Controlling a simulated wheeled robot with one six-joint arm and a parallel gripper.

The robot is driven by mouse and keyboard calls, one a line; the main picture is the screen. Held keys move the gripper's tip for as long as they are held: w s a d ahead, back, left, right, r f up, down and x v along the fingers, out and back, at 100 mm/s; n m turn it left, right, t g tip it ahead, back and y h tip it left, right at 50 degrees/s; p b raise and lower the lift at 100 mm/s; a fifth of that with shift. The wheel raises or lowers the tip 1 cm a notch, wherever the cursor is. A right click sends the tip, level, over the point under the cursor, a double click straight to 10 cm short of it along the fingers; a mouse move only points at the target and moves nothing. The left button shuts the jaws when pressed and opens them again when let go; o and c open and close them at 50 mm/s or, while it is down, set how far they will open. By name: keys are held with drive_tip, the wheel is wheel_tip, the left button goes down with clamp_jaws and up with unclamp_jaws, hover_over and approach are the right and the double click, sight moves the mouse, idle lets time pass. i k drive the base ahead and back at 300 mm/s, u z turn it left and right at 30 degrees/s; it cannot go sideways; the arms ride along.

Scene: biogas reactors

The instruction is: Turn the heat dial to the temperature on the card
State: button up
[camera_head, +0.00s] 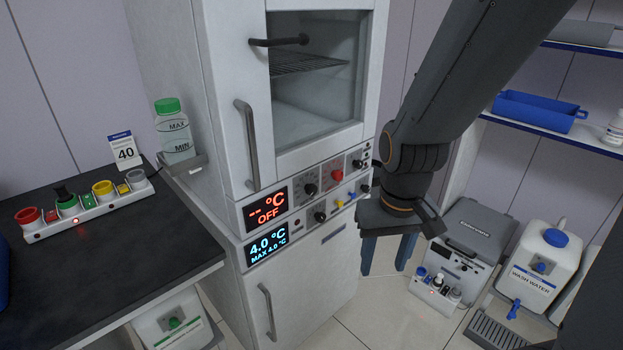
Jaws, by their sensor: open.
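A white card (124,150) with a blue top reads 40; it stands at the back of the dark bench on the left. The cabinet's upper panel has a red display (268,207) reading "-- °C OFF". A black dial (310,190) sits just right of this display; its pointer setting is too small to read. I cannot tell for certain that it is the heat dial. My gripper (388,257) hangs right of the cabinet panel, pointing down, with two blue fingers apart. It is open, empty and clear of the dials.
A lower blue display (266,248) reads 4.0 °C, with smaller knobs beside it. A red button (337,174) is near the black dial. Door handles (247,145) stick out from the cabinet. A grey-lidded box (468,235) and wash water tank (540,265) stand at right.

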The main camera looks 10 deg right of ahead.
sight(310, 189)
drive_tip(key=u, duration=1.25)
drive_tip(key=k, duration=1.25)
drive_tip(key=z, duration=0.6)
drive_tip(key=i, duration=0.95)
drive_tip(key=u, duration=0.5)
